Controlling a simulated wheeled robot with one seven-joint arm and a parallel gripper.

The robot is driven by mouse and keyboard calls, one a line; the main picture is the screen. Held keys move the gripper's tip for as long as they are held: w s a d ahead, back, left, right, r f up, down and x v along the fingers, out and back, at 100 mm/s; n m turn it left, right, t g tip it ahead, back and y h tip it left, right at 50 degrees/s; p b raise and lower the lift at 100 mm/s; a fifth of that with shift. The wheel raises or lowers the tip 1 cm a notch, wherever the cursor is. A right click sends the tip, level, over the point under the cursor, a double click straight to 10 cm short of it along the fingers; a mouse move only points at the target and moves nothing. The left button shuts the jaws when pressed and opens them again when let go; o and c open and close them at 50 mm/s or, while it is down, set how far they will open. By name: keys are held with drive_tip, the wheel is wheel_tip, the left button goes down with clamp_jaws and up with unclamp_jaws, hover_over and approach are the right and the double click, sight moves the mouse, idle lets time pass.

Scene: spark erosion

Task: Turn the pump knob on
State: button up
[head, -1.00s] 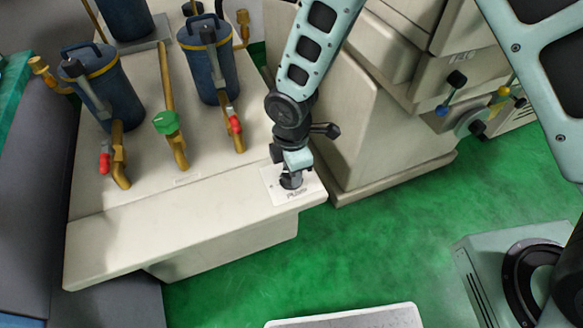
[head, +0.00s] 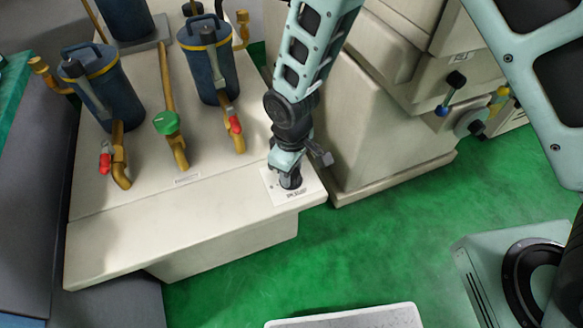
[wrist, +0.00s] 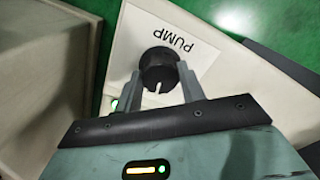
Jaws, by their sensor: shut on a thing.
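The pump knob (wrist: 158,66) is a round black knob with a pale notch in its edge. It stands on a white plate lettered PUMP (wrist: 178,40), which also shows at the table corner in the head view (head: 293,194). My gripper (wrist: 159,74) is shut on the knob, with one grey finger on each side of it. In the head view my gripper (head: 290,174) points down over the plate and hides part of the knob. A small green light (wrist: 114,104) glows beside the left finger in the wrist view.
The pale table (head: 180,225) carries blue canisters (head: 210,65), brass pipes, a green valve handle (head: 166,122) and red-handled valves (head: 235,124) to the left. A beige machine (head: 385,140) stands close on the right. Green floor (head: 375,230) is open in front.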

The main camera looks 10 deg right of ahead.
drive_tip(key=shift+m, duration=1.1)
drive_tip(key=o, duration=1)
drive_tip(key=shift+c, duration=0.2)
wheel_tip(320, 180, up, 18)
drive_tip(key=shift+f, duration=0.25)
